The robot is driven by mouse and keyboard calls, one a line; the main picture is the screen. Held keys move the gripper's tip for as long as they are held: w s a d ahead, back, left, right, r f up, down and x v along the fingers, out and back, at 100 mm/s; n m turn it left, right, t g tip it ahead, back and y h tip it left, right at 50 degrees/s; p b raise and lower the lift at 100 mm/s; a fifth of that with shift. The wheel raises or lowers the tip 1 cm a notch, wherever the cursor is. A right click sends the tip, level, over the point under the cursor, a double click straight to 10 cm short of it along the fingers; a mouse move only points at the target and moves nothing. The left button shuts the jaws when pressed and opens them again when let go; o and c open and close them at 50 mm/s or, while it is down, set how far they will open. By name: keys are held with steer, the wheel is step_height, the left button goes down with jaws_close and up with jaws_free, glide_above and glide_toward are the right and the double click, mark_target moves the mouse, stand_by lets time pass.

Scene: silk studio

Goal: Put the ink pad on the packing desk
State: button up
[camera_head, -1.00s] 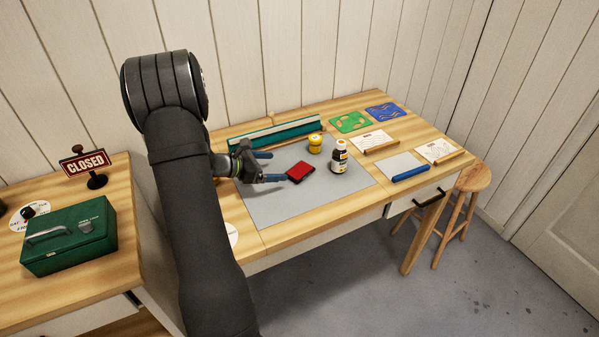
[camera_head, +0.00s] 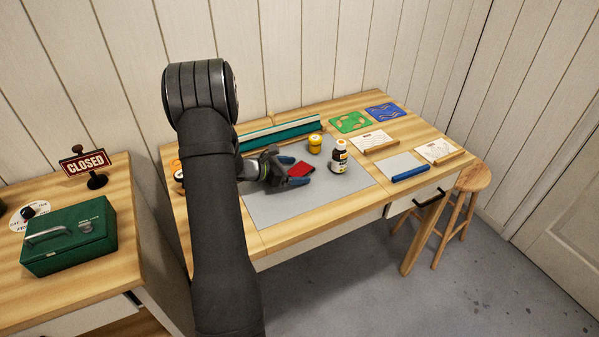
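The ink pad (camera_head: 302,170), a small red-topped rectangle, lies on the grey mat of the right-hand desk. My gripper (camera_head: 294,171) reaches in from the left with its blue-tipped fingers apart, one at the far side of the pad and one at the near side. The pad's left part lies between the fingers; I cannot tell whether they touch it. Two wooden desks are in view, the right-hand desk (camera_head: 290,232) and the left-hand desk (camera_head: 122,215); nothing visible marks either as the packing desk.
A brown bottle (camera_head: 339,158) and a yellow jar (camera_head: 315,144) stand close right of and behind the pad. A teal long-edged tool (camera_head: 290,134) lies behind. A green cash box (camera_head: 70,237) and a CLOSED sign (camera_head: 85,162) stand on the left desk, its right strip clear.

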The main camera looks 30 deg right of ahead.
steer(key=c, duration=1.1)
steer(key=shift+c, duration=0.3)
